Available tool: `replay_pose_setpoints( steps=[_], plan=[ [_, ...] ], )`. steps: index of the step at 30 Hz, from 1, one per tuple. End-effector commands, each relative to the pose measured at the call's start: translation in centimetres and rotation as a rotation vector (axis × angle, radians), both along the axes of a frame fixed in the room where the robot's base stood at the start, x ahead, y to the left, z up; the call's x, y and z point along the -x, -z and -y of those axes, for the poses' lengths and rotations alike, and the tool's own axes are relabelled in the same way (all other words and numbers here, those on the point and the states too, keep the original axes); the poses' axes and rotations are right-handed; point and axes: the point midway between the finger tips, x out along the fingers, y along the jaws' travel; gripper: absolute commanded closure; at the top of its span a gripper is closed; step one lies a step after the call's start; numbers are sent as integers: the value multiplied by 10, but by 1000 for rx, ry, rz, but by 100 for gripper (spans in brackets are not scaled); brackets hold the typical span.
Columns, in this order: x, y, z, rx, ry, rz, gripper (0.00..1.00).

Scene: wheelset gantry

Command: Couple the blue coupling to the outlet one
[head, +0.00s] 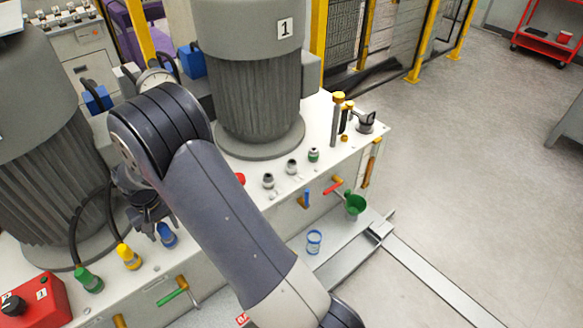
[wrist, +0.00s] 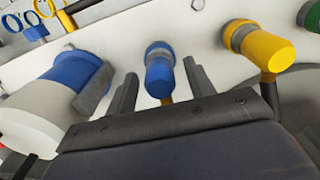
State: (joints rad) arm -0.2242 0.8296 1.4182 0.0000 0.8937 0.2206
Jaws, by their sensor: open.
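The blue coupling (head: 167,235) sits at the front of the machine top, beside a yellow coupling (head: 128,256) and a green coupling (head: 88,279). My gripper (head: 150,212) is just above and left of it in the head view, partly hidden by my arm. In the wrist view, the blue coupling (wrist: 160,72) shows between the two open fingers, with gaps on both sides. Three small fittings stand in a row before the motor marked 1: a dark one (head: 268,181), another dark one (head: 291,167) and a green-banded one (head: 314,155). I cannot tell which is the outlet.
The large motor marked 1 (head: 250,70) and another grey motor (head: 40,150) stand on the machine. A red box (head: 38,303) is at the lower left.

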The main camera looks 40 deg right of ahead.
Motion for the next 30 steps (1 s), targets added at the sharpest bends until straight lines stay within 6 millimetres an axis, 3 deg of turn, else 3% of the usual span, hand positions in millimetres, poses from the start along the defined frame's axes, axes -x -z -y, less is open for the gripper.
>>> replay_pose_setpoints(
  steps=[14, 30],
  plan=[
    [0, 0, 0, 0, 0, 0, 49],
    [0, 0, 0, 0, 0, 0, 92]
  ],
)
